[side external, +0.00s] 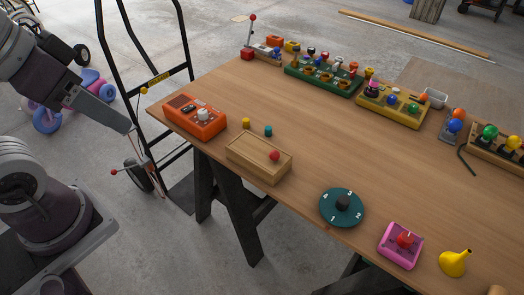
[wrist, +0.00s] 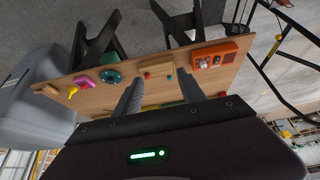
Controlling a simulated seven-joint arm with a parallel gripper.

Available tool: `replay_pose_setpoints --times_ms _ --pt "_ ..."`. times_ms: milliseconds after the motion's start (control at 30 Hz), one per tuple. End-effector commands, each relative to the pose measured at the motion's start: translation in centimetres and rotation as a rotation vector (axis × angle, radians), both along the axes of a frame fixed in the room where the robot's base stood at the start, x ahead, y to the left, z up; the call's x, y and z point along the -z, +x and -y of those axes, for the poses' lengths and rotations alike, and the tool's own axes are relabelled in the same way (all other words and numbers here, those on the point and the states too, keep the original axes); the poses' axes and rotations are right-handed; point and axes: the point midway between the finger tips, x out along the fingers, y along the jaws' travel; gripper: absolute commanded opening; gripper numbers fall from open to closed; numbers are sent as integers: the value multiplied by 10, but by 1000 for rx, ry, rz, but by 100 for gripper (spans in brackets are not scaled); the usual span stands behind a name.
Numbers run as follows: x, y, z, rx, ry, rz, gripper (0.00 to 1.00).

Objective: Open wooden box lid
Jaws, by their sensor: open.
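The wooden box (side external: 250,166) sits near the front edge of the table, left of centre in the side view. Its lid is on, with a red round knob (side external: 274,156) on top at the right. In the side view my gripper (side external: 128,126) is left of the table, clear of the box.
An orange device (side external: 195,116) stands left of the box, with yellow (side external: 246,123) and teal (side external: 268,130) pegs behind it. A teal dial (side external: 342,207), pink button box (side external: 401,245) and yellow funnel (side external: 454,263) lie right. A black hand truck (side external: 150,85) stands beyond the left edge.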

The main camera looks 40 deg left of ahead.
Motion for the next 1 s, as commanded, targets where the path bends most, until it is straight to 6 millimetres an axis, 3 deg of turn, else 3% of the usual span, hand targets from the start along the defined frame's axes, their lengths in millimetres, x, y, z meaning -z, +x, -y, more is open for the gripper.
replay_pose_setpoints --times_ms 67,133,267,367,400,533,600,700,1000 --pt "-6 15 2 -25 -21 -26 48" --pt "-13 42 6 -79 -58 -70 48" --pt "-10 119 20 -231 -136 -181 48" --pt "17 182 36 -364 -177 -268 48" --pt "35 206 45 -420 -188 -303 48" --pt "106 267 70 -590 -200 -394 48" --pt "143 286 80 -662 -196 -426 48" --pt "180 299 90 -730 -192 -453 48" --pt "234 303 94 -766 -189 -468 48"
